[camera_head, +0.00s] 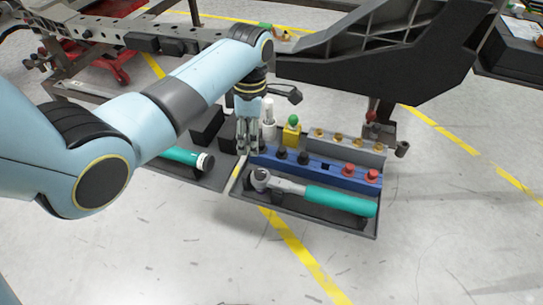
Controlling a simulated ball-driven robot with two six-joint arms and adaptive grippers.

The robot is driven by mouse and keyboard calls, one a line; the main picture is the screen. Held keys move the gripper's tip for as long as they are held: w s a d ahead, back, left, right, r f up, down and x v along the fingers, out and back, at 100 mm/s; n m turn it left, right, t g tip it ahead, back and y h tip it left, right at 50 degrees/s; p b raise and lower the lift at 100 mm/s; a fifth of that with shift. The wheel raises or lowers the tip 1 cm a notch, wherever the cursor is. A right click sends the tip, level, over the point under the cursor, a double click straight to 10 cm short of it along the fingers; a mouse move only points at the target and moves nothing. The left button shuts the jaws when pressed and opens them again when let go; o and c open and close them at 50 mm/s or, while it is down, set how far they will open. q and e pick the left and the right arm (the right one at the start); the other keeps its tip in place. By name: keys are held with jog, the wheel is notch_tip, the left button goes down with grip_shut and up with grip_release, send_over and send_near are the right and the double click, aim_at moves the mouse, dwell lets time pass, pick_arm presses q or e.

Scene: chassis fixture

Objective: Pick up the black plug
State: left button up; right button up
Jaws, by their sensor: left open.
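Two black plugs stand in the blue rack, one (281,153) nearer my gripper and one (303,157) to its right. The blue rack (336,179) lies in the dark grey tray (362,230). My left gripper (247,152) points down at the rack's left end, left of these black plugs. It is open, and I see nothing held in it. Its fingers hide the rack's left end, so I cannot tell whether another plug is there. My right gripper is not in view.
Two red plugs (348,170) stand at the rack's right end. A grey rack (372,158) with several brass plugs lies behind. A teal-handled ratchet wrench (335,200) lies in front. A yellow block with a green top (292,131) and a white bottle (269,120) stand close to my gripper.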

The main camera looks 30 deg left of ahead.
pick_arm(q)
jog(key=w+r+t, duration=0.1)
jog(key=w+r, duration=0.2)
jog(key=w, duration=0.2)
jog(key=b, duration=0.2)
send_over(261, 143)
jog(key=f, duration=0.4)
jog(key=shift+w+d+f, duration=0.15)
jog(key=shift+w+d, duration=0.1)
jog(key=shift+w, duration=0.1)
jog(key=shift+f, duration=0.4)
jog(key=f, duration=0.1)
jog(key=f+b, duration=0.1)
jog(key=f, duration=0.1)
jog(key=f+b, duration=0.1)
jog(key=f, duration=0.1)
jog(key=shift+s+a, duration=0.3)
jog(key=shift+s, duration=0.05)
jog(key=shift+r, duration=0.1)
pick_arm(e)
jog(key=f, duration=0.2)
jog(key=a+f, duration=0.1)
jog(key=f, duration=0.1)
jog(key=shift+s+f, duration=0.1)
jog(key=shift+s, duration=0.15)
pick_arm(q)
jog(key=shift+c, duration=0.2)
